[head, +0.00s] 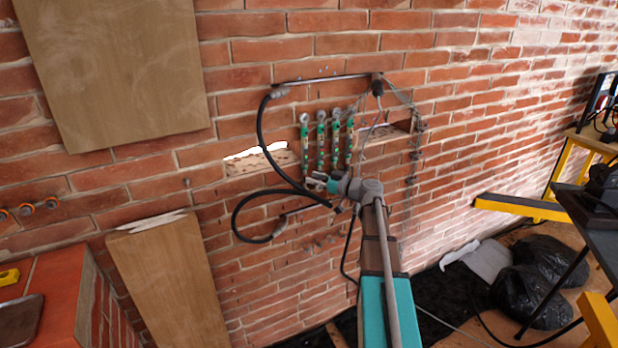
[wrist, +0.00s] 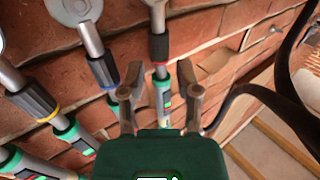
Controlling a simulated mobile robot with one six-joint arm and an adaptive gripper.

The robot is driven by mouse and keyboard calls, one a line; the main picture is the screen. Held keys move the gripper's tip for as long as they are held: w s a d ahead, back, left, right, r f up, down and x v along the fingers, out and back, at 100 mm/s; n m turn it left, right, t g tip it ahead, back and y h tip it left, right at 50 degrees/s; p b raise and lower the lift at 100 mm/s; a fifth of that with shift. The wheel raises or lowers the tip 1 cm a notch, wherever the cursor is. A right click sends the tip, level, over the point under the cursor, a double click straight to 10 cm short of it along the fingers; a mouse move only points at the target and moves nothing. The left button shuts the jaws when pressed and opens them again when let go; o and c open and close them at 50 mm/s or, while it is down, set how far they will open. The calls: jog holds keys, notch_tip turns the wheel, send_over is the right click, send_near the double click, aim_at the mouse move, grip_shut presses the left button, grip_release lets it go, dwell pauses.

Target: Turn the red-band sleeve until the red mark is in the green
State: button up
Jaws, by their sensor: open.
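In the wrist view the red-band sleeve (wrist: 158,47) is a dark grey ribbed collar with a thin red band at its lower end. Below it, a narrow scale window (wrist: 165,97) shows some green; its lower part is hidden by my gripper, and I cannot make out the red mark. My gripper (wrist: 160,80) is open, with one finger on each side of the red-band tool's body, below the sleeve. No contact is visible. In the head view my gripper (head: 328,183) is at the lower ends of the hanging green tools (head: 321,142); the red band is too small to tell there.
A blue-band sleeve (wrist: 103,72) and a yellow-band sleeve (wrist: 32,99) stand close to the left in the wrist view. Black cables (head: 262,135) loop beside the tools. A metal bar (head: 325,79) is on the brick wall above, and a chain (head: 416,140) hangs to the right.

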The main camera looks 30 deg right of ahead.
jog(key=shift+x, duration=1.15)
grip_shut()
